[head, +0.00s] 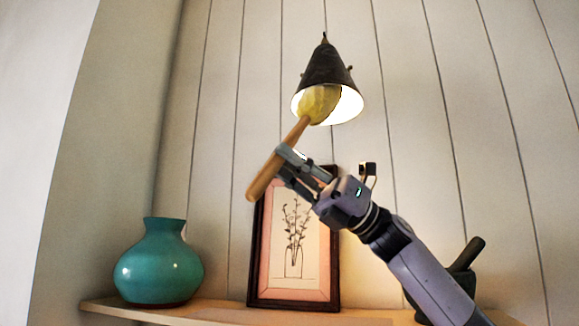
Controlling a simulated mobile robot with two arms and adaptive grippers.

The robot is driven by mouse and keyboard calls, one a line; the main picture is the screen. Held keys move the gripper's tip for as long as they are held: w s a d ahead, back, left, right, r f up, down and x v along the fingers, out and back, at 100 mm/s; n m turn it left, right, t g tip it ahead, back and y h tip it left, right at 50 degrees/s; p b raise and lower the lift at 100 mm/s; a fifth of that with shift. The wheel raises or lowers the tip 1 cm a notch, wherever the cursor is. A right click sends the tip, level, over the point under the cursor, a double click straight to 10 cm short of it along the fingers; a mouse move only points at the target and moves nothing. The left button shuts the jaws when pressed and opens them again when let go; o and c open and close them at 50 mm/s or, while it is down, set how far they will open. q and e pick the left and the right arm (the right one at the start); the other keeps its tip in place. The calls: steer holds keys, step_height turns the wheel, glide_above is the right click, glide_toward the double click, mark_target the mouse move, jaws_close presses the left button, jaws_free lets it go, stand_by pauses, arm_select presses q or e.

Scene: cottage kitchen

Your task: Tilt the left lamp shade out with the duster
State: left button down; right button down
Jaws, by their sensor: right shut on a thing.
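A dark cone-shaped lamp shade (326,68) with a bright white inside hangs high in the middle of the head view, against the panelled wall. A duster with a wooden handle (265,179) and a yellow head (318,103) slants up to the right. The duster's head overlaps the shade's open underside; I cannot tell whether it touches. My right gripper (281,161) is shut on the duster's handle, below the shade. Only one lamp shade shows. My left gripper is not in view.
A wooden shelf (215,313) runs along the bottom. On it stand a teal vase (158,264) at left, a framed plant picture (293,293) behind my right gripper, and a dark mortar with a pestle (468,254) partly behind my right arm. The wall beside the shade is clear.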

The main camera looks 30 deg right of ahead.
steer(key=shift+s+a+r+p, duration=0.55)
steer(key=shift+s+a+r, duration=1.6)
steer(key=shift+r, duration=1.55)
steer(key=s+a+f+b, duration=0.3)
steer(key=a+f+b, duration=0.1)
steer(key=f+b, duration=0.3)
steer(key=s+a+f+b, duration=0.3)
steer(key=f+b, duration=0.5)
steer(key=f, duration=0.1)
steer(key=shift+a, duration=0.4)
